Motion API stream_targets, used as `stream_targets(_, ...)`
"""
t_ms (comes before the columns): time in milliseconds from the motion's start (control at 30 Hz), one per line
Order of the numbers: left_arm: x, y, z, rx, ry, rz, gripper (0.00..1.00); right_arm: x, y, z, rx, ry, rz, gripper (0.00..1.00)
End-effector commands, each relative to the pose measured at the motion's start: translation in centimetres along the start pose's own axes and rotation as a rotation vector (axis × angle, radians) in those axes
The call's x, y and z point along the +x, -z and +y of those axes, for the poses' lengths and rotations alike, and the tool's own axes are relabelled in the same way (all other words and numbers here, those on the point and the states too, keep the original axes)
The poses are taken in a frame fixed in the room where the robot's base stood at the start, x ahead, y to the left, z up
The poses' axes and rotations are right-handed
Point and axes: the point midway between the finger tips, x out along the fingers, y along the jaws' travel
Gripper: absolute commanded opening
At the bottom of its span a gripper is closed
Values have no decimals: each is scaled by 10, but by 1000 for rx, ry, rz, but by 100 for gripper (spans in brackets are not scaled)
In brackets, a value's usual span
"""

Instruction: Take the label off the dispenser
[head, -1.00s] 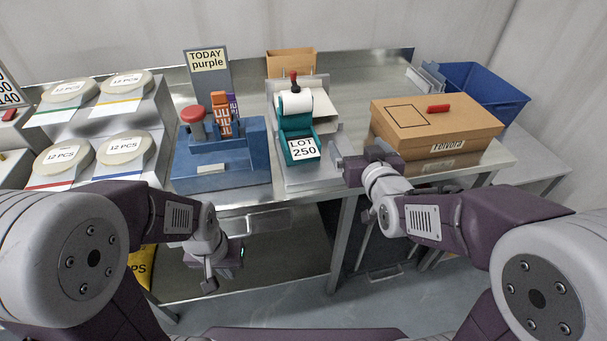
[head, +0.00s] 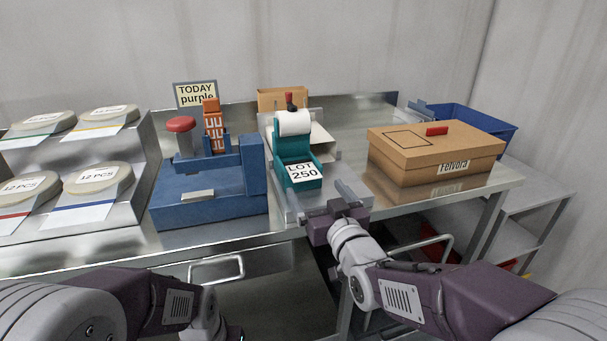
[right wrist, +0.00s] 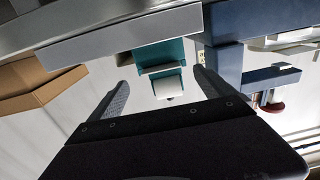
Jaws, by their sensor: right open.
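The teal dispenser (head: 283,157) stands on a grey base on the steel table, with a white roll on top. The white label (head: 290,172) reading "LOT 250" hangs at its front. My right gripper (head: 334,204) is open and empty, in front of the label and to its right, apart from it. In the right wrist view the dispenser (right wrist: 160,56) and its white roll (right wrist: 168,88) show between my open fingers; the label's print cannot be seen there. My left arm is at the bottom left; its gripper is out of view.
Racks with round 12 PCS packs are at left. Bare table lies between dispenser and box.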

Motion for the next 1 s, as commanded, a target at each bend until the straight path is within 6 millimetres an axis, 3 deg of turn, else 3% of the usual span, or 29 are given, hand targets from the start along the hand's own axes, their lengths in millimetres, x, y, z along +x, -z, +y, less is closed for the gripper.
stream_targets(267, 5, -1, 0, 0, 0, 0, 0, 45, -2, 0, 0, -1, 1, 93)
stream_targets(533, 5, -1, 0, 0, 0, 0, 0, 50, -1, -1, 0, 0, 0, 93)
stream_targets(767, 5, -1, 0, 0, 0, 0, 0, 50, -1, -1, 0, 0, 0, 29)
stream_targets(1000, 5, -1, 0, 0, 0, 0, 0, 50, -1, -1, 0, 0, 0, 29)
